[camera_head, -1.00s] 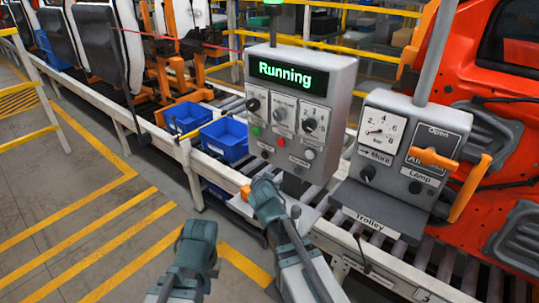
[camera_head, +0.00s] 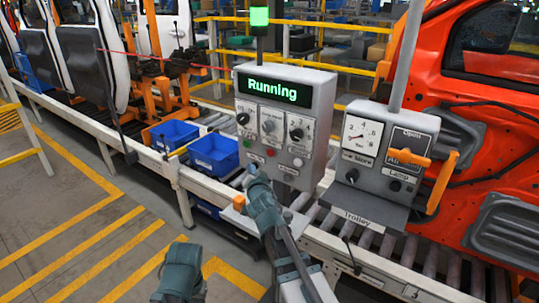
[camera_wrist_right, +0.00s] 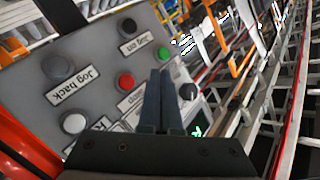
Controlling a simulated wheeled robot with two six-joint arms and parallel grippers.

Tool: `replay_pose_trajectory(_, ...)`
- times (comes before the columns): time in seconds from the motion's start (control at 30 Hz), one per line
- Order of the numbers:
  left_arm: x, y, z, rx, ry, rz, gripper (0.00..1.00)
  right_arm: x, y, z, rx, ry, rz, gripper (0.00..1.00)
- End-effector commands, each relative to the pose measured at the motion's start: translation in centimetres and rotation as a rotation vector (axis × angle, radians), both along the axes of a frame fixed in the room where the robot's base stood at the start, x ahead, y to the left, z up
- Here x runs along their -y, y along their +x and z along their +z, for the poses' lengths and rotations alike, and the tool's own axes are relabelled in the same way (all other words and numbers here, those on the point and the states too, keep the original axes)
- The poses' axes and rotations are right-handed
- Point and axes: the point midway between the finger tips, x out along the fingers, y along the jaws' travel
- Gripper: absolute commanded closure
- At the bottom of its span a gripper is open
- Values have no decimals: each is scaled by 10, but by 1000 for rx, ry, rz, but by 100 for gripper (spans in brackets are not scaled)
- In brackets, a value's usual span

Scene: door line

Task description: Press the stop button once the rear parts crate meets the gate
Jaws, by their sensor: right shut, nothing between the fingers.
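The grey control box (camera_head: 318,125) shows "Running" in green. My right gripper (camera_wrist_right: 160,75) is shut and empty, its tips in front of the panel between the red stop button (camera_wrist_right: 126,81) and the green button (camera_wrist_right: 164,55). Contact cannot be told. The red button also shows in the head view (camera_head: 271,152), just above the right gripper (camera_head: 250,170). Two blue crates stand on the line, the rear one (camera_head: 175,134) left of the front one (camera_head: 214,155). A thin yellowish bar (camera_head: 190,144) crosses between them, perhaps the gate; touching cannot be told.
Jog buttons, black (camera_wrist_right: 128,26) and grey (camera_wrist_right: 58,66), and a white button (camera_wrist_right: 74,123) sit close by on the panel. A trolley box (camera_head: 385,150) with a gauge and orange handle stands at right, before an orange car body (camera_head: 450,90). A lower blue crate (camera_head: 207,208) sits under the line.

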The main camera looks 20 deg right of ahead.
Motion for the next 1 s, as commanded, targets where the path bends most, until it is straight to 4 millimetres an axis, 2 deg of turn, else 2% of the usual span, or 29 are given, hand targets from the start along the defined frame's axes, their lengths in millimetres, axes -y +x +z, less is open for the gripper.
replay_pose_trajectory(0.2,0,0,0,0,0,0,100,24,20,0,0,1,-4,100)
replay_pose_trajectory(0.5,0,0,0,0,0,0,100,50,40,0,1,3,-2,100)
replay_pose_trajectory(0.73,0,0,0,0,0,0,100,60,48,0,0,0,-1,100)
replay_pose_trajectory(1.0,0,0,0,0,0,0,100,63,49,0,1,0,-1,100)
